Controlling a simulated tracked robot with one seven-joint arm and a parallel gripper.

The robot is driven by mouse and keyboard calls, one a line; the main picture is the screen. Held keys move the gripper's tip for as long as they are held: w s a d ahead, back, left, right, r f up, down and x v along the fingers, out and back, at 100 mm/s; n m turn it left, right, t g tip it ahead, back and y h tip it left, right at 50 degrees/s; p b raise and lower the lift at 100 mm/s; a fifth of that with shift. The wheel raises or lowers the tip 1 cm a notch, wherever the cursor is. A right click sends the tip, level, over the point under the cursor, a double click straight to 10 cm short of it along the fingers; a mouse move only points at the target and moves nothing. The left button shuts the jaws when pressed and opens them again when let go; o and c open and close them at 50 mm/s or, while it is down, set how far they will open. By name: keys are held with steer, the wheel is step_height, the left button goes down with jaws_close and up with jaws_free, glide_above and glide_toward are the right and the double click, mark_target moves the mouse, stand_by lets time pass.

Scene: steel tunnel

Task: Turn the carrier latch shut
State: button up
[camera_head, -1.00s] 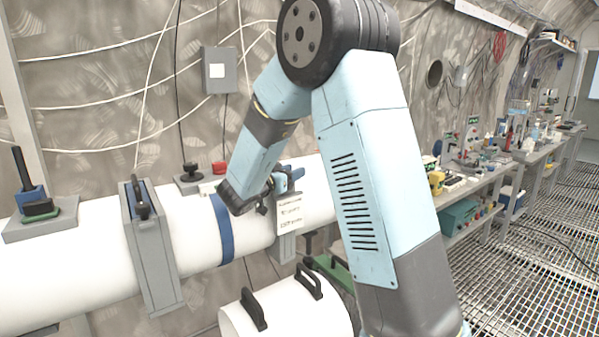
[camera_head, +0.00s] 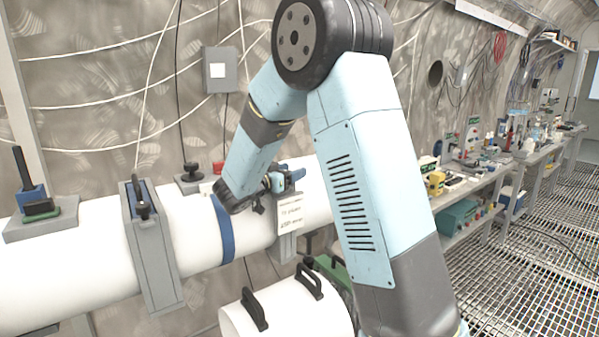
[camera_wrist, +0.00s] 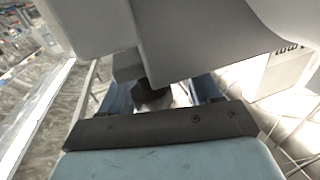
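A white pipe (camera_head: 95,255) runs across the head view. A grey clamp (camera_head: 155,255) with a blue inner part and a black handle (camera_head: 140,206) stands around it; I cannot tell for sure which fitting is the carrier latch. My gripper (camera_head: 284,181) is at the pipe's right part, above a hanging white label (camera_head: 290,212). In the wrist view, two blue fingers of my gripper (camera_wrist: 160,98) stand apart, with a dark knob-like piece (camera_wrist: 152,98) seen between them. A gap shows beside it; contact is unclear. My forearm hides part of the pipe top.
A blue band (camera_head: 225,230) circles the pipe. A black-handled fitting (camera_head: 40,210) sits on the pipe at far left. A white cover with black handles (camera_head: 290,315) lies below. A workbench (camera_head: 480,190) with tools lines the right wall, beside open grating floor.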

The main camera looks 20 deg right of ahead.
steer(key=v, duration=1.3)
steer(key=shift+a, duration=0.35)
steer(key=shift+s, duration=0.1)
step_height(320, 180, up, 11)
steer(key=w+d+n+t+y, duration=0.1)
steer(key=n+t+y, duration=0.5)
steer(key=y, duration=0.7)
steer(key=s+d+f+n+g, duration=0.1)
steer(key=s+d+f+g, duration=0.1)
steer(key=s, duration=0.8)
steer(key=s+d+f+n+g+y, duration=0.1)
steer(key=s+d+g, duration=0.4)
steer(key=s, duration=0.6)
steer(key=s+d+f+n+g+y, duration=0.1)
steer(key=s+d+f+n+g, duration=0.2)
steer(key=s, duration=0.7)
steer(key=shift+s+d+f, duration=0.3)
steer(key=shift+d+f, duration=0.45)
steer(key=shift+f, duration=0.15)
